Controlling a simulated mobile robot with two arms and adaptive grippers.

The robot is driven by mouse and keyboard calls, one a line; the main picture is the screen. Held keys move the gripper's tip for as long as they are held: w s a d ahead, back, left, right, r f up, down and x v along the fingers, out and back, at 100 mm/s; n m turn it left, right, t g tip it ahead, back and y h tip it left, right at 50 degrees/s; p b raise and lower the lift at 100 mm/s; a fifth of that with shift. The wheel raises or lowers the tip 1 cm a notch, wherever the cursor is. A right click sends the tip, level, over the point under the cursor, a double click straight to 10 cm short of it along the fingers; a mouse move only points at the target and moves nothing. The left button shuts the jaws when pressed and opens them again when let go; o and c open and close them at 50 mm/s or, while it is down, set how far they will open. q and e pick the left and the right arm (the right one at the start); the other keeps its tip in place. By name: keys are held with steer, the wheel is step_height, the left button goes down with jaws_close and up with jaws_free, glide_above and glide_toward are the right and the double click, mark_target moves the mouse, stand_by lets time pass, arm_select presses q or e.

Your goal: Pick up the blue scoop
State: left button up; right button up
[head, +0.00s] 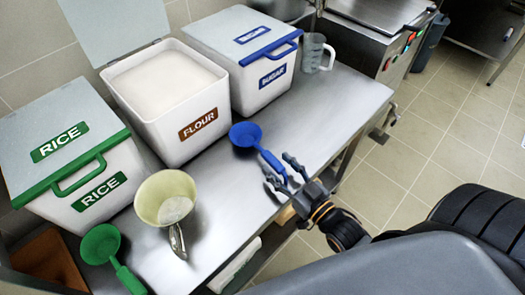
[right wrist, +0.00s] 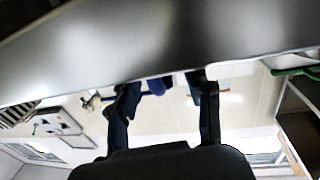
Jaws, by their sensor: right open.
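The blue scoop (head: 246,135) lies on the steel table in front of the sugar bin, its handle (head: 272,164) pointing toward the table's front edge. My right gripper (head: 279,170) is open at the handle's end, with its fingers spread near it. I cannot tell whether they touch it. In the right wrist view, the two fingers (right wrist: 165,92) stand apart, with a small blue part of what looks like the scoop (right wrist: 158,87) showing between them. My left gripper is not in view.
The steel table (head: 215,220) holds a rice bin (head: 75,150), an open flour bin (head: 165,100) and a sugar bin (head: 245,60). A green scoop (head: 100,244), a cream scoop or funnel (head: 163,195) and a clear jug (head: 313,52) also stand there. Tiled floor lies to the right.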

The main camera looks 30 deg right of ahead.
steer(key=shift+w+a, duration=0.2)
steer(key=shift+w, duration=0.5)
steer(key=shift+w+a, duration=0.15)
steer(key=shift+w, duration=0.5)
jaws_close()
steer(key=shift+r, duration=0.1)
